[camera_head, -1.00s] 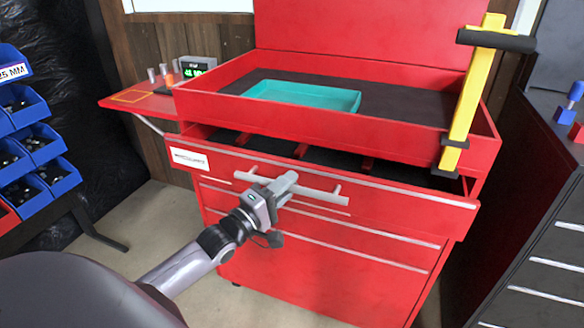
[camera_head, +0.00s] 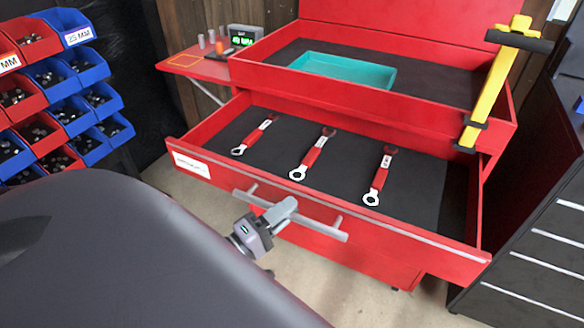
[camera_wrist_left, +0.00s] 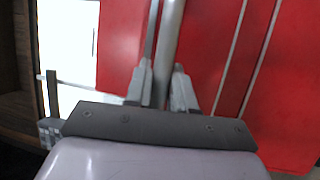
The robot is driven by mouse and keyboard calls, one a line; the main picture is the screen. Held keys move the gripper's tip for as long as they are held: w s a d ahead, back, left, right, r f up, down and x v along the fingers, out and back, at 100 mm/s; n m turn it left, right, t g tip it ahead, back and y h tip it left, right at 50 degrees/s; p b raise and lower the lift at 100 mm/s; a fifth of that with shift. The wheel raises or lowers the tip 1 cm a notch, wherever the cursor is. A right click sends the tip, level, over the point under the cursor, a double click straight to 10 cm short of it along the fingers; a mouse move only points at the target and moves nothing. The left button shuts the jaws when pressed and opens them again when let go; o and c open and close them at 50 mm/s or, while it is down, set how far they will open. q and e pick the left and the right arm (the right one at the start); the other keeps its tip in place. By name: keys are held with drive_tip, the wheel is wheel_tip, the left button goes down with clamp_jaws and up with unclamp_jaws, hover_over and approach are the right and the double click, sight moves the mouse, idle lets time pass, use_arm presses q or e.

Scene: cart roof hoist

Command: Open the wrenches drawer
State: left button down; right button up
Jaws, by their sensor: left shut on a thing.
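The wrenches drawer (camera_head: 330,222) of the red cart is pulled well out. Three red-handled wrenches (camera_head: 311,157) lie apart on its dark liner. A label is on the left of its front. My left gripper (camera_head: 283,210) is shut on the grey bar handle (camera_head: 322,229) at the drawer's front. In the left wrist view the handle bar (camera_wrist_left: 168,45) runs between the two fingers (camera_wrist_left: 158,85). My right gripper is in neither view.
Above the drawer is the cart's open top with a teal tray (camera_head: 345,70). A yellow hammer-like tool (camera_head: 493,85) stands at its right side. Blue and red bins (camera_head: 60,100) are at the left. A dark cabinet (camera_head: 535,225) stands close on the right.

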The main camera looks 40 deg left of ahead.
use_arm(q)
drive_tip(key=shift+s+d, duration=0.1)
drive_tip(key=shift+s, duration=0.45)
drive_tip(key=c, duration=1.1)
unclamp_jaws()
drive_tip(key=shift+o, duration=0.2)
drive_tip(key=v, duration=0.7)
drive_tip(key=shift+b, duration=0.35)
drive_tip(key=s+d+f+m+g+y+p, duration=0.1)
drive_tip(key=d+f+m+g, duration=0.8)
drive_tip(key=m, duration=0.8)
wheel_tip(320, 180, down, 3)
drive_tip(key=shift+s+d+m+p, duration=0.25)
drive_tip(key=shift+d+m+p, duration=0.05)
drive_tip(key=shift+d, duration=0.9)
